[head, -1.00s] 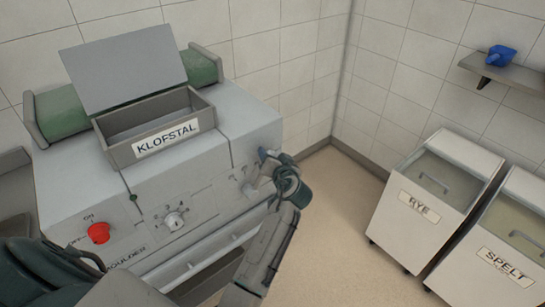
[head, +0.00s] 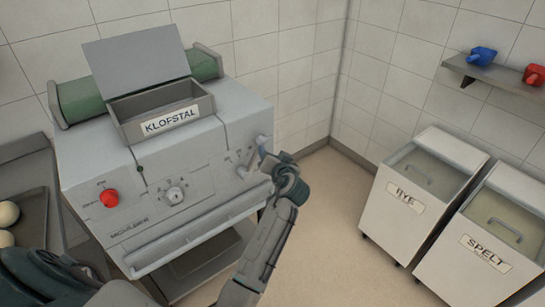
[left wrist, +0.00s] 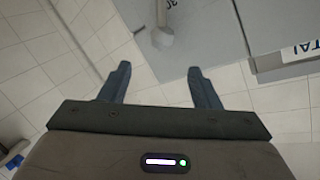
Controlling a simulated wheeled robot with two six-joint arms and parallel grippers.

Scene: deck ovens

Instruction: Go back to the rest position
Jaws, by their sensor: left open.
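My left gripper (head: 263,154) shows in the head view at the right front corner of the grey moulder (head: 205,165), beside its small levers. In the left wrist view the left gripper (left wrist: 160,80) has its two fingers spread wide, with nothing between them. A pale rounded knob (left wrist: 162,38) on a rod appears beyond the fingertips, apart from them. From the head view I cannot tell the exact gap between gripper and machine. My right gripper is not in view.
A lidded box (head: 160,113) labelled KLOFSTAL and a red button (head: 109,198) are on the moulder. Rye (head: 400,200) and spelt (head: 480,250) bins stand right. A shelf (head: 500,75) holds blue and red scoops. Open floor (head: 325,220) lies between the machine and bins.

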